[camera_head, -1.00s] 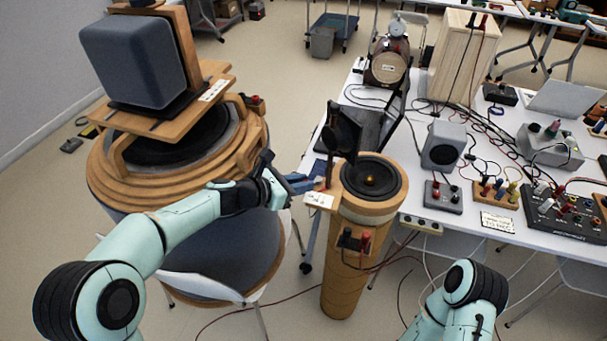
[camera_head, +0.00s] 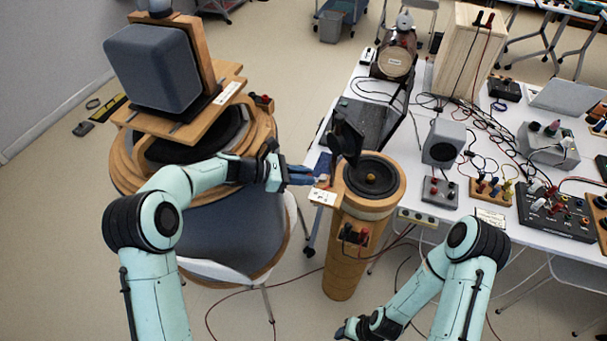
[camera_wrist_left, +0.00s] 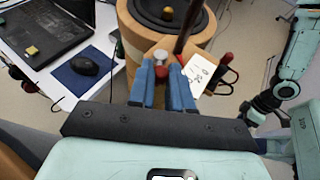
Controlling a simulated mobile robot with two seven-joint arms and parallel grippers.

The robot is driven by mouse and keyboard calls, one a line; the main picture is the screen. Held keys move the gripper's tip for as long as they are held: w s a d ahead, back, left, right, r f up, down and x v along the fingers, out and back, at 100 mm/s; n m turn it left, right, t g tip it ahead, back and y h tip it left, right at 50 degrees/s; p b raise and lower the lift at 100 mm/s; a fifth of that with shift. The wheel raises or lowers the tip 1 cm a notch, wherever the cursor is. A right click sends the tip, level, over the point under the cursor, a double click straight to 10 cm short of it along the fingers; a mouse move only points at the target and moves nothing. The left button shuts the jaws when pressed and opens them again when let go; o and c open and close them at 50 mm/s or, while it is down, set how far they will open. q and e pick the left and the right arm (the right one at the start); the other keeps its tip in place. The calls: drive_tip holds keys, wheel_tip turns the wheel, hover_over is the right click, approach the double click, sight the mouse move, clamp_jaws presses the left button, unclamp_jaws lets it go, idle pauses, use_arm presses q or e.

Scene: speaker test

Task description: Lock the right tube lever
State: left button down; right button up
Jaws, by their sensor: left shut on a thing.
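The right tube is an upright wooden cylinder (camera_head: 343,265) with a black speaker cone (camera_head: 372,176) in its top. A small wooden block with a white label (camera_head: 322,196) sticks out from its left rim. My left gripper (camera_head: 312,180) reaches this block from the left. In the left wrist view, its blue fingers (camera_wrist_left: 165,85) close at a dark reddish lever (camera_wrist_left: 186,30) and red knob at the block. The exact contact is hidden between the fingers. My right gripper (camera_head: 352,331) hangs low at the bottom edge, apart from the tube; its fingers are not clear.
A large round wooden speaker stand (camera_head: 265,135) with a grey box (camera_head: 152,68) is on the left. A white table (camera_head: 478,215) with a laptop (camera_head: 360,122), a small speaker (camera_head: 443,143) and cables stands behind and right. Red and black cables hang from the tube's terminals (camera_head: 353,233).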

use_arm(q)
drive_tip(key=shift+r, duration=0.15)
drive_tip(key=c, duration=1)
unclamp_jaws()
drive_tip(key=shift+c, duration=0.2)
wheel_tip(320, 180, up, 20)
drive_tip(key=shift+p, duration=0.35)
